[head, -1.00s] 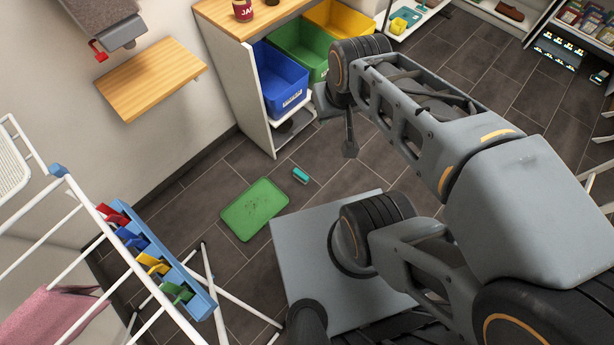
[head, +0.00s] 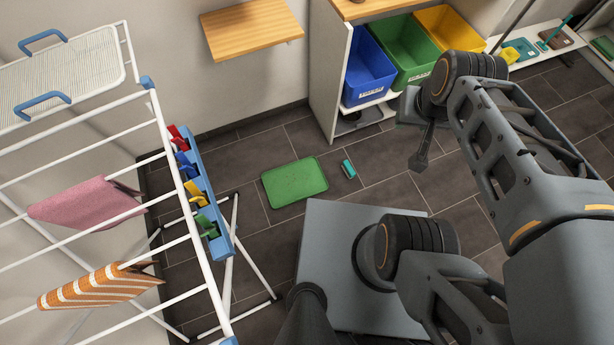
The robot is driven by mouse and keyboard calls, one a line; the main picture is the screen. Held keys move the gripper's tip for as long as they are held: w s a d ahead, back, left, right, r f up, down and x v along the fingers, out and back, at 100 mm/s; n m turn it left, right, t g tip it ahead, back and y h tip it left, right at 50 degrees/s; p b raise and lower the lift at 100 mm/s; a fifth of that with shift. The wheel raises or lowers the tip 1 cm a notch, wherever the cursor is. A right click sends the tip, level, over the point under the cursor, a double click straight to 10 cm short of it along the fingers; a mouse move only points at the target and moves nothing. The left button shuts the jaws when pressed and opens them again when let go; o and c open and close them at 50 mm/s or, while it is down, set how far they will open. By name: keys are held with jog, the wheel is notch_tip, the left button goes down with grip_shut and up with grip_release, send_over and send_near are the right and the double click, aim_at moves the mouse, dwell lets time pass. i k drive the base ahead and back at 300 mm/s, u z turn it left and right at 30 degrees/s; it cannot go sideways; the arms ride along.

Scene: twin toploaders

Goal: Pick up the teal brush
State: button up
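The teal brush (head: 348,169) lies on the dark tiled floor, just right of a flat green tray (head: 295,182) and apart from it. My gripper (head: 420,152) hangs from the arm at the upper right of the brush in the picture, clear of it. Only a dark, narrow part of the gripper's end shows, so its opening is not readable. I see nothing held in it.
A drying rack (head: 170,140) with cloths and coloured clips stands left. A shelf unit (head: 333,80) with blue, green and yellow bins stands behind. A wooden wall shelf (head: 250,32) juts out at the back. Floor around the brush is clear.

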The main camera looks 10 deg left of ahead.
aim_at(347, 168)
jog(key=u, duration=1.65)
jog(key=k, duration=1.2)
jog(key=z, duration=0.9)
jog(key=i, duration=1.65)
jog(key=u, duration=0.05)
